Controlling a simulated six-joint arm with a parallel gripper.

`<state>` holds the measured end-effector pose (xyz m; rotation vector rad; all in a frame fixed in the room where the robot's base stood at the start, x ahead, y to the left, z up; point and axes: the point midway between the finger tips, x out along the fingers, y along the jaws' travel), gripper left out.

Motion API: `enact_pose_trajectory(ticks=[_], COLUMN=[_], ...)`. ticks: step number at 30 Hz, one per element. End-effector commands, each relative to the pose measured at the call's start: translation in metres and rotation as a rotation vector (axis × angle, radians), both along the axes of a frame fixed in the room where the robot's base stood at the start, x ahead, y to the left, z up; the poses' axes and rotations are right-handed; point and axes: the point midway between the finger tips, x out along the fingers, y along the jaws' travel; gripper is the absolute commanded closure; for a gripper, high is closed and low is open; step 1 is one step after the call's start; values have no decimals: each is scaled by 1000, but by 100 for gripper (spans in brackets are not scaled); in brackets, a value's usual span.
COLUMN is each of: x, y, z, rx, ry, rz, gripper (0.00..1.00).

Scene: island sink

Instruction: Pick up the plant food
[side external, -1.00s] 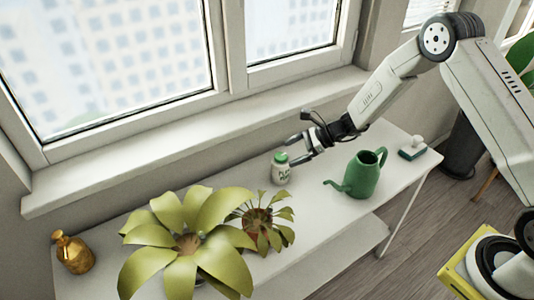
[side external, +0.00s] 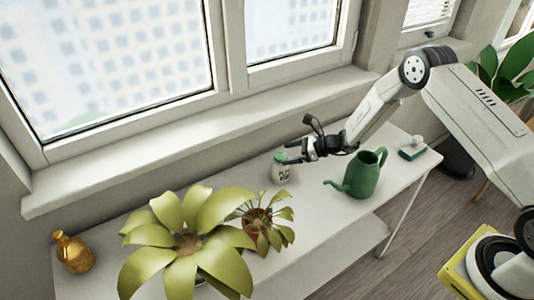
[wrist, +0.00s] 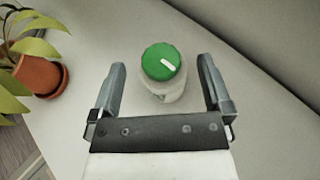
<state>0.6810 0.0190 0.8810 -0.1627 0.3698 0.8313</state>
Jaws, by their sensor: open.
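The plant food (side external: 281,172) is a small white bottle with a green cap, upright on the white table. In the wrist view the plant food (wrist: 161,68) sits centred between and slightly ahead of the fingers, its green cap toward the camera. My gripper (side external: 291,154) is open and empty, beside the bottle's top in the side view. In the wrist view my gripper's two fingers (wrist: 160,78) are spread on either side of the bottle, with a gap on each side. Whether they touch it in depth is hard to tell.
A green watering can (side external: 362,176) stands right of the bottle. A potted plant (side external: 258,226) and a larger yellow-green plant (side external: 187,243) stand to the left, with a golden bottle (side external: 73,253) beyond. The window sill (side external: 180,138) runs behind. A green-and-white brush (side external: 412,150) lies at the right end.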

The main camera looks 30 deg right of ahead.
Motion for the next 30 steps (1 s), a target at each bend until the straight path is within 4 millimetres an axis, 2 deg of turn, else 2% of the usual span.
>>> enact_pose_trajectory(ticks=[14, 23, 30], x=[0, 0, 14], y=[0, 0, 17], z=[-12, -40, -51], rx=[-1, 0, -2], ry=[0, 1, -1], rz=[1, 1, 3], gripper=[0, 0, 0])
